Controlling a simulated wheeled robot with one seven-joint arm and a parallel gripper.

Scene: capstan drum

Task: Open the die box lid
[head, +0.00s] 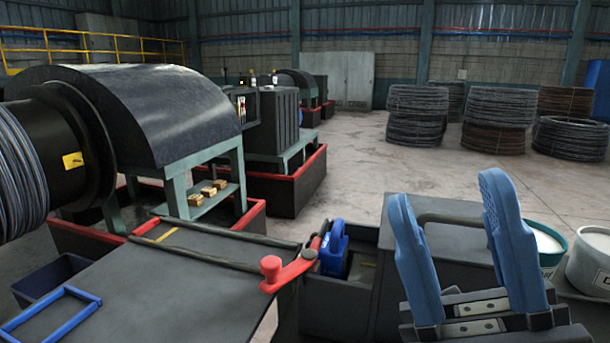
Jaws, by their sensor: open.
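A dark grey box (364,300) stands right of centre, in front of the bench's right end. Its left part is open at the top and holds a blue part (334,246). A flat dark cover (460,240), which looks like the die box lid, lies level over the part to the right. A dark bar (450,217) shows between my fingers along the cover. My gripper (444,188) is open, its two blue fingers pointing up and away in front of the cover. They hide part of the cover and bar. I cannot tell whether they touch either.
A red lever (288,272) sticks out beside the box's left end. A dark flat bench (170,290) with a blue frame (50,312) fills the lower left. A wire-wound drum (20,180) stands far left. Pails (592,258) stand at right; wire coils (415,115) stand behind. Open floor lies between.

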